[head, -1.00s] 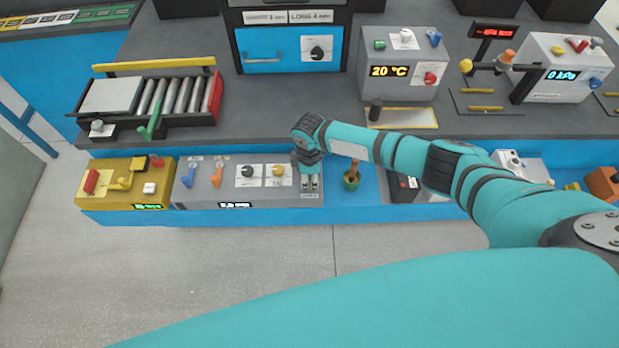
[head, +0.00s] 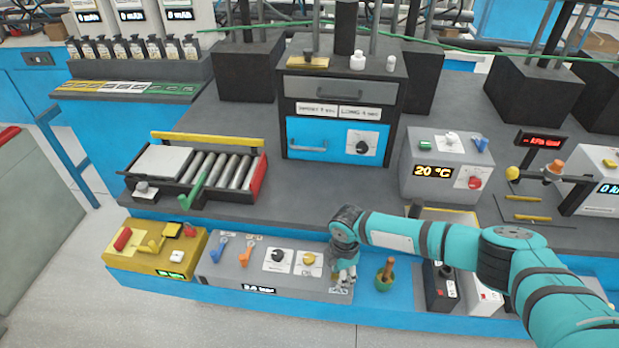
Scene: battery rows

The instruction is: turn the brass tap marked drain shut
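My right gripper (head: 343,277) points down at the right end of a low grey control panel (head: 225,275) in the head view. Its fingertips are small and close to the panel, and I cannot tell whether they are apart or shut on something. The panel carries a blue lever (head: 222,246), an orange lever (head: 246,254), a black knob (head: 278,256) and a yellow knob (head: 309,259). My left gripper is not in view.
A green pot with a brown handle (head: 385,276) stands just right of the gripper. A yellow box (head: 185,257) with a red handle is at the left.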

